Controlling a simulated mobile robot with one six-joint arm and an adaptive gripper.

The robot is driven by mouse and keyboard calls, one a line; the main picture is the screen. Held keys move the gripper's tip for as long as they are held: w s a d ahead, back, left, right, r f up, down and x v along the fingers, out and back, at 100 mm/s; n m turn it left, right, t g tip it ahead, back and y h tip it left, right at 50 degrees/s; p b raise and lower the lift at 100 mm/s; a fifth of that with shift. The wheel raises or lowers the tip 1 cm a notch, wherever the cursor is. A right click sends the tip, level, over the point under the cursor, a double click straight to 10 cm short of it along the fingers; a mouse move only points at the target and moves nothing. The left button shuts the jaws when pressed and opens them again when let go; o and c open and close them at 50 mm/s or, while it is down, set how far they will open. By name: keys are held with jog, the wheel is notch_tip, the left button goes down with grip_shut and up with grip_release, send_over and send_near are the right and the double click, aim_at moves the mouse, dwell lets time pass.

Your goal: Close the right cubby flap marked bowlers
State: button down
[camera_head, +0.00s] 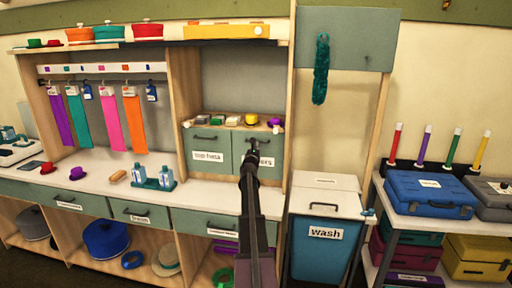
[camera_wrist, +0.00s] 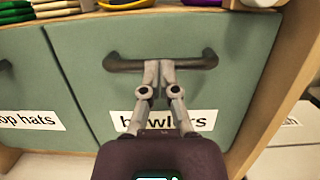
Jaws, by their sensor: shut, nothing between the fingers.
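The right cubby flap (camera_head: 266,151) is grey-green and stands upright, seeming in line with the left flap. In the wrist view the bowlers flap (camera_wrist: 95,75) fills the middle, with a dark bar handle (camera_wrist: 195,64) near its top. Its white "bowlers" label (camera_wrist: 205,122) is partly hidden by my fingers. My gripper (camera_wrist: 158,66) is shut and empty, its tips together at the middle of the handle. It also shows in the head view (camera_head: 254,143), in front of the flap. I cannot tell whether the tips touch the handle.
The left flap marked "top hats" (camera_head: 208,147) is beside it. Small items, including a yellow hat (camera_head: 252,119), sit on the ledge above the flaps. A wooden post (camera_wrist: 285,100) borders the right. A blue wash bin (camera_head: 322,255) stands right of the cabinet.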

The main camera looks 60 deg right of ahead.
jog(key=shift+s+d, duration=0.2)
jog(key=b+v, duration=0.2)
jog(key=v, duration=1.2)
jog(key=shift+w+a+r+b, duration=0.25)
jog(key=shift+r+b, duration=0.05)
